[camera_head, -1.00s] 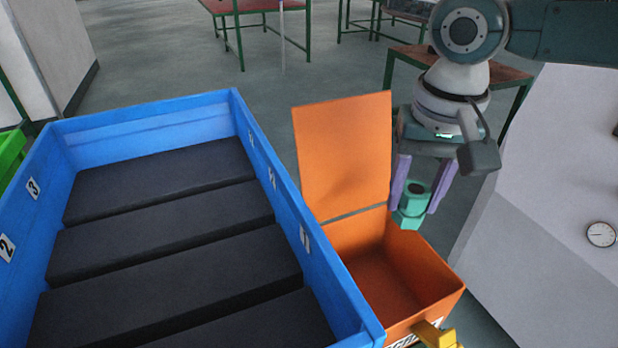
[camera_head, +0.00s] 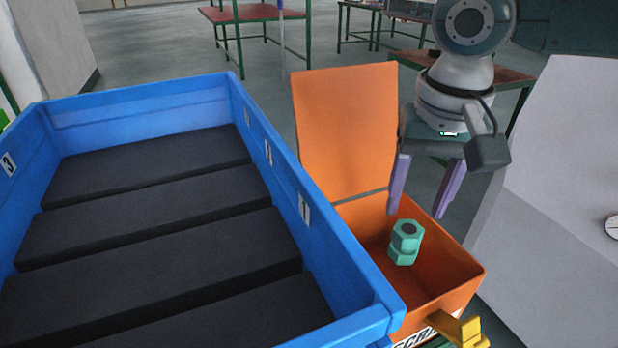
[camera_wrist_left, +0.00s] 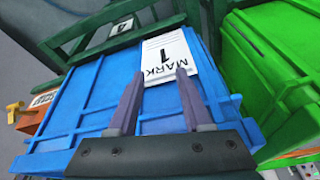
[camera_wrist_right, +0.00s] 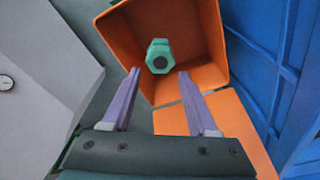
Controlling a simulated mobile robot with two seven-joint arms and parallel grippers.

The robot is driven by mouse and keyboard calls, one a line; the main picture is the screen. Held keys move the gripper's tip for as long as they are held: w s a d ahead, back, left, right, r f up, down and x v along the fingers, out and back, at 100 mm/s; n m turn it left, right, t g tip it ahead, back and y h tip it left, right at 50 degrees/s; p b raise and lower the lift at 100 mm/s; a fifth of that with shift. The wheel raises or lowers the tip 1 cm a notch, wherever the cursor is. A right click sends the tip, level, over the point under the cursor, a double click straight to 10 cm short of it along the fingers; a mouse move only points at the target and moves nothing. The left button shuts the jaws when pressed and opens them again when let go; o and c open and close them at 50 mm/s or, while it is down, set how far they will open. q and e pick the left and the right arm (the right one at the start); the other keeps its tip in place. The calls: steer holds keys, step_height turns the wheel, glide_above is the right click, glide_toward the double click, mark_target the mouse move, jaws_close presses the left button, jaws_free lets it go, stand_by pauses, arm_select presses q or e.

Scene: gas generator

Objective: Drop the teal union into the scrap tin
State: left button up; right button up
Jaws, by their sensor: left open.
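The teal union (camera_head: 405,242) is below my right gripper, within the opening of the orange scrap tin (camera_head: 455,284). I cannot tell whether it is falling or touching the tin floor. The tin's lid (camera_head: 345,130) stands open at the back. My right gripper (camera_head: 422,212) is open and empty above the tin. In the right wrist view the union (camera_wrist_right: 159,56) shows inside the tin (camera_wrist_right: 212,30), beyond the open fingers (camera_wrist_right: 158,82). My left gripper (camera_wrist_left: 158,85) is open and empty in the left wrist view, in front of a blue crate wall. The head view does not show it.
A blue crate (camera_head: 290,185) with dark slats and numbered labels stands left of the tin. A yellow latch (camera_head: 462,330) sticks out at the tin's front. A pale panel (camera_head: 560,190) is to the right. A green crate (camera_wrist_left: 275,75) shows in the left wrist view.

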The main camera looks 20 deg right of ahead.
steer(key=o, duration=0.3)
steer(key=r, duration=0.3)
steer(key=r+p, duration=0.1)
steer(key=r, duration=0.2)
steer(key=s+r+p, duration=0.1)
steer(key=r, duration=0.3)
steer(key=shift+a, duration=0.3)
steer(key=shift+s, duration=0.15)
